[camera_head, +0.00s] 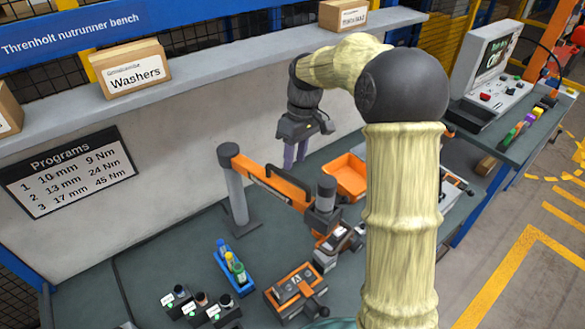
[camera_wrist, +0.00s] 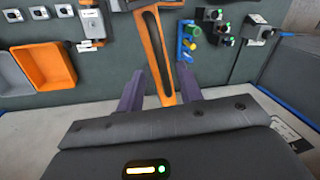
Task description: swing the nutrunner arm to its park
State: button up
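The nutrunner arm (camera_head: 268,184) is an orange beam on a grey post (camera_head: 236,190) at the bench's back left. It reaches right to a grey upright cylinder (camera_head: 325,193), with a dark and orange tool end (camera_head: 335,240) below. In the wrist view the slotted orange beam (camera_wrist: 153,45) runs between my two purple fingers in the picture. My gripper (camera_head: 293,158) is open and empty, hanging behind the beam in the head view; it also shows in the wrist view (camera_wrist: 159,75). It looks above the beam; I see no clear contact. I cannot identify the park.
An orange bin (camera_head: 345,175) stands right of the beam. A blue rack (camera_head: 234,268) with coloured pieces, several small dark blocks (camera_head: 200,305) and an orange-and-black unit (camera_head: 295,290) lie in front. A shelf with boxes (camera_head: 130,68) runs above the back panel. My arm hides part of the bench.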

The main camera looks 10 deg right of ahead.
aim_at(292, 177)
jog(key=shift+s+a+f+p, duration=0.1)
jog(key=shift+f+p, duration=0.05)
jog(key=shift+f, duration=0.65)
jog(key=shift+s+a+f+p, duration=0.1)
jog(key=shift+a+f, duration=0.05)
jog(key=shift+f, duration=0.6)
jog(key=shift+s+a+f+p, duration=0.1)
jog(key=shift+f+p, duration=0.05)
jog(key=shift+f, duration=0.65)
jog(key=shift+c, duration=0.5)
grip_shut()
